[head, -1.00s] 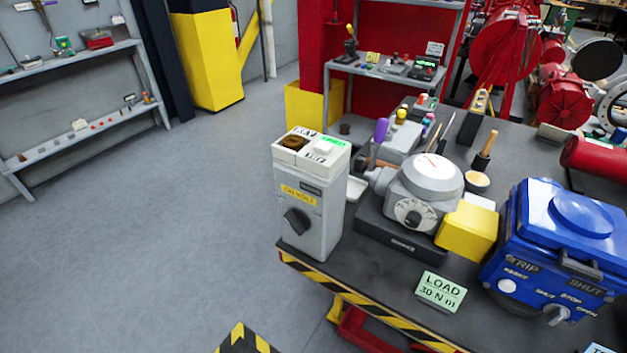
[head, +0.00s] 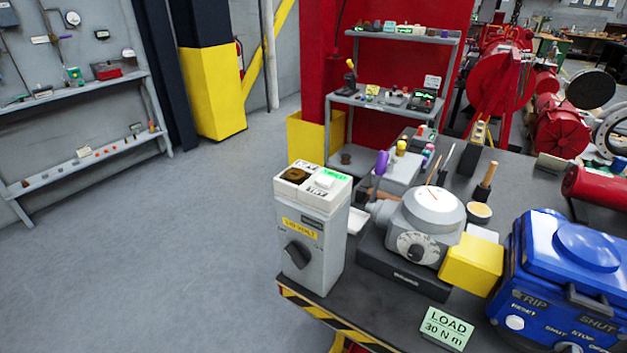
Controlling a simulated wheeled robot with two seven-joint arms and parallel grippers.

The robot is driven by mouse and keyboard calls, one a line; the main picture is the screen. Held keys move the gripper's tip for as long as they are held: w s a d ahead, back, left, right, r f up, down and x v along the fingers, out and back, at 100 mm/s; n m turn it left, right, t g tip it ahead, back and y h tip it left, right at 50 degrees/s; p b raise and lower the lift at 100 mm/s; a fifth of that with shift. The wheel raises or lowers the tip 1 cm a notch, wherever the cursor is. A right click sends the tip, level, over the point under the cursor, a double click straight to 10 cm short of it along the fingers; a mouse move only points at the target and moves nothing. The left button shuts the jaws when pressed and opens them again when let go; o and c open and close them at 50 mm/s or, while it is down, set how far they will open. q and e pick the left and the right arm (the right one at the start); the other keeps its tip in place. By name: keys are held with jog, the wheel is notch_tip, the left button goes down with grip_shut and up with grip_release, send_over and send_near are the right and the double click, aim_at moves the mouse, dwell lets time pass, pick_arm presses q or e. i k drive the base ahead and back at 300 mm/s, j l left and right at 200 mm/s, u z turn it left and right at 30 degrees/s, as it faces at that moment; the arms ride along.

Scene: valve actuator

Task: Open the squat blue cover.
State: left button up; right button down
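The squat blue box (head: 545,318) stands at the right end of the dark workbench, partly cut off by the frame's right and bottom edges. Its blue cover (head: 572,262) lies shut on top, with a round raised boss and a dark handle at the front edge. The front face carries TRIP, RESET, SHUT and STOP lettering, a white button and a knob that is partly cut off. Neither of my grippers is in view.
On the bench (head: 400,320) stand a grey box with a black knob (head: 312,240), a grey actuator with a dial (head: 425,225), a yellow block (head: 472,264) and a LOAD 30 N m sign (head: 447,328). Shelves stand behind. The floor at left is clear.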

aim_at(588, 266)
jog(key=l+z, duration=0.1)
jog(key=z, duration=0.7)
jog(key=l+z, duration=0.1)
jog(key=z, duration=0.35)
jog(key=i+z, duration=0.1)
jog(key=z, duration=0.3)
jog(key=l, duration=1.6)
jog(key=u, duration=0.05)
